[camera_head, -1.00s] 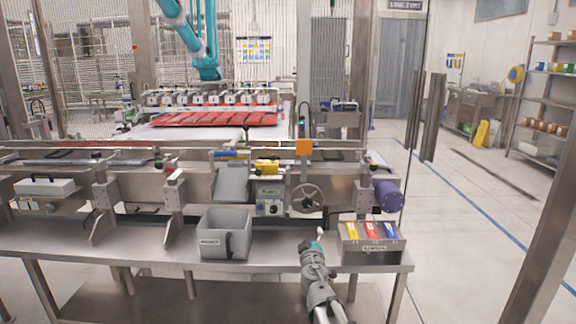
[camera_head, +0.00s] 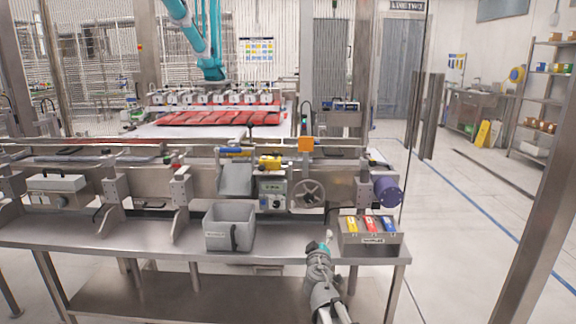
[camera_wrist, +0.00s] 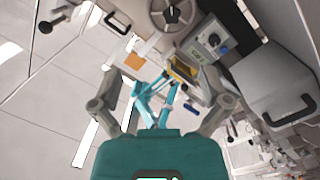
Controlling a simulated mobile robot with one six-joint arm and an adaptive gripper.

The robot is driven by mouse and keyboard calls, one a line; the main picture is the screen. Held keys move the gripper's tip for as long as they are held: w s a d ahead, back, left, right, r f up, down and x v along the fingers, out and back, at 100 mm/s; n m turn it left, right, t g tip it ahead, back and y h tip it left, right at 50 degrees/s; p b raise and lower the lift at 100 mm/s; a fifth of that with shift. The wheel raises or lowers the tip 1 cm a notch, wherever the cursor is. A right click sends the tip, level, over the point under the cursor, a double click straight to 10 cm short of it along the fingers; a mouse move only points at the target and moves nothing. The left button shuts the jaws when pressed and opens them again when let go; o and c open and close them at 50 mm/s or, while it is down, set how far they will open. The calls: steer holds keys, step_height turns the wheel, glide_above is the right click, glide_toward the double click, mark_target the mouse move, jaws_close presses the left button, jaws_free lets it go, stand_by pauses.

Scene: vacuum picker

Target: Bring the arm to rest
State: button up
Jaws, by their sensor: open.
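My gripper (camera_head: 325,242) is at the end of my grey arm, in front of the metal bench between the grey bin and the sorting box. In the wrist view my gripper (camera_wrist: 163,74) has its two grey fingers spread wide apart, with nothing between them. The teal palm fills the bottom of that view. The fingertips are too small to make out in the head view.
A grey bin (camera_head: 230,229) and a metal box (camera_head: 369,238) with yellow, red and blue parts stand on the bench (camera_head: 130,238). A handwheel (camera_head: 308,196) is behind. Another teal arm (camera_head: 213,45) hangs over red trays (camera_head: 220,118). Open floor lies right.

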steer(key=s+d+f+m+g+h, duration=0.4)
steer(key=s+d+f+m+g, duration=0.5)
steer(key=d+f, duration=0.25)
steer(key=s+a+f+n+g+y, duration=0.1)
steer(key=s+a+f+g+y, duration=0.2)
steer(key=s, duration=0.4)
steer(key=s+a+f+n+g+y, duration=0.1)
steer(key=s+f+g+y, duration=0.3)
steer(key=s, duration=0.4)
step_height(320, 180, up, 27)
steer(key=g+p, duration=0.1)
steer(key=p, duration=2.5)
steer(key=shift+s+a+h+p, duration=0.15)
steer(key=shift+a+h+p, duration=0.15)
steer(key=shift+h, duration=0.1)
